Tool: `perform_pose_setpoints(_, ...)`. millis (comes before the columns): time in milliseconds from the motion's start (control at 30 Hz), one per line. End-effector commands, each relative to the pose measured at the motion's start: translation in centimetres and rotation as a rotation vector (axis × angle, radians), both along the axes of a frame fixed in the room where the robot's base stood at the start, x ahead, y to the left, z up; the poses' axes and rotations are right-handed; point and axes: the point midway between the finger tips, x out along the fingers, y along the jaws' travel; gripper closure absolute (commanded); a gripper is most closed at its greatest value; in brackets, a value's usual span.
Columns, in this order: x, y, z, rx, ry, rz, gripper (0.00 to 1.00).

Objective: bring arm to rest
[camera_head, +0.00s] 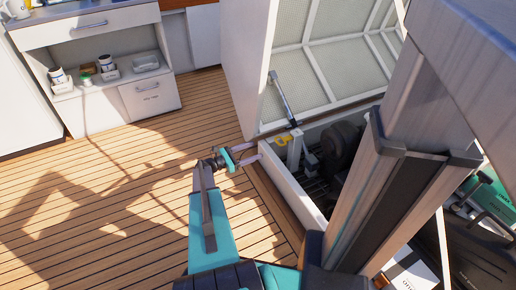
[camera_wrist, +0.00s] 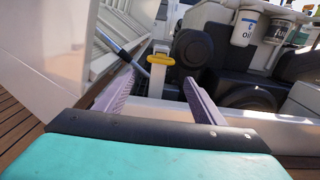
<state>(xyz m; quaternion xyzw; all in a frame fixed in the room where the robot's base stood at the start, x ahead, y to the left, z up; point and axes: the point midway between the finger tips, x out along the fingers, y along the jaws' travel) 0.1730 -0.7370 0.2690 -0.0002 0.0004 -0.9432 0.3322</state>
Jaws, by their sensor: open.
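My gripper (camera_head: 249,153) is at the end of my teal arm, beside the near left edge of the engine hatch (camera_head: 285,191). In the wrist view, my gripper (camera_wrist: 156,92) is open, with its two purple-grey fingers spread and nothing between them. A yellow handle (camera_wrist: 161,59) on a pale post shows beyond the fingertips, apart from them. The same yellow handle (camera_head: 283,140) shows inside the hatch in the head view.
The raised hatch lid (camera_head: 318,50) stands open behind the opening, with a strut (camera_head: 284,98) near it. Dark engine parts (camera_head: 341,144) fill the bay. A white cabinet (camera_head: 97,55) stands at the upper left. The wooden deck (camera_head: 110,165) left of my arm is clear.

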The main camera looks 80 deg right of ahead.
Motion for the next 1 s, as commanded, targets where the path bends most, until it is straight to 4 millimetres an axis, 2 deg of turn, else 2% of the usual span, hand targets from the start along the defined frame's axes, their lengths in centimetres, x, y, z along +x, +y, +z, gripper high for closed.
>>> perform_pose_setpoints(667, 0.6, 0.4, 0.1, -0.001, -0.001, 0.003, 0.37)
perform_pose_setpoints(767, 1.5, 0.5, 0.6, -0.001, -0.001, 0.015, 0.37)
perform_pose_setpoints(867, 3.3, 0.9, 1.4, 0.001, 0.000, 0.040, 0.37)
perform_pose_setpoints(1000, 7.2, 2.2, 2.7, 0.007, 0.004, 0.097, 0.37)
